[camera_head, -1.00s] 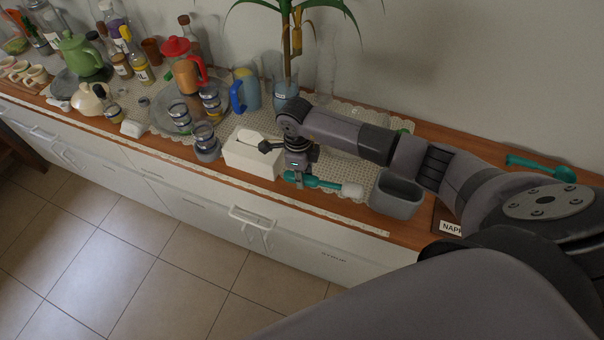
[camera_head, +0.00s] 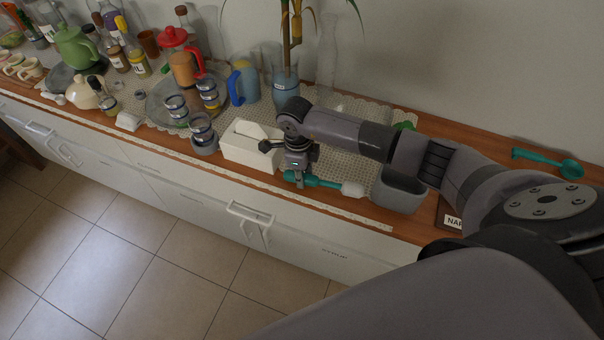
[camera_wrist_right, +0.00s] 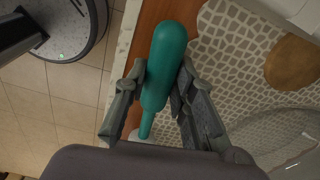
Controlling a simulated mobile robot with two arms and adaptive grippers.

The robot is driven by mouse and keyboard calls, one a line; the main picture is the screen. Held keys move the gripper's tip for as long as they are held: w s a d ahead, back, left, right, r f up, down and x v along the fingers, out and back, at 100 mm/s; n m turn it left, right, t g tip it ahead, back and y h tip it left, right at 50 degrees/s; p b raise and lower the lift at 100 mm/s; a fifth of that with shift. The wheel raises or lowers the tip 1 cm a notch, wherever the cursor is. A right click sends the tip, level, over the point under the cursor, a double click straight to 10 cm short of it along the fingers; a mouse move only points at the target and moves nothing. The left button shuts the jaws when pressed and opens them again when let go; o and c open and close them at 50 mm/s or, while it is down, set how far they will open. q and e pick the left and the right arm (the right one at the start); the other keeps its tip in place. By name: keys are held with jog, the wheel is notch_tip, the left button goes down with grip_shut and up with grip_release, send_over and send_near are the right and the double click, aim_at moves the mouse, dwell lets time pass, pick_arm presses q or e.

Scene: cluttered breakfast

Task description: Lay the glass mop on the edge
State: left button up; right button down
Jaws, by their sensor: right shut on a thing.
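The glass mop (camera_head: 327,184) has a teal handle and a white head. In the head view it lies lengthwise along the counter's front edge, its white head pointing right toward a grey bin. My right gripper (camera_head: 299,180) is shut on its handle from above. In the right wrist view the teal handle (camera_wrist_right: 165,65) stands between the two fingers of my right gripper (camera_wrist_right: 158,95), with the counter's edge below it. The head of the mop is mostly hidden there. I cannot tell whether the mop touches the counter. My left gripper is not in view.
A white tissue box (camera_head: 250,146) stands just left of my right gripper. A teal ladle (camera_head: 548,162) lies at the far right. Bottles and jugs crowd the left.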

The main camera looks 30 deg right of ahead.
jog(key=shift+f+b, duration=0.4)
jog(key=shift+b, duration=0.05)
dwell(0.4)
jog(key=c, duration=1.3)
grip_release()
jog(key=shift+o, duration=0.7)
jog(key=o, duration=0.5)
jog(key=shift+c, duration=0.2)
jog(key=shift+r, duration=0.1)
notch_tip(320, 180, up, 14)
jog(key=p, duration=1)
jog(key=s+a+p, duration=0.1)
jog(key=s+a, duration=0.9)
jog(key=a, duration=0.2)
jog(key=shift+s+p, duration=0.2)
jog(key=shift+p, duration=0.1)
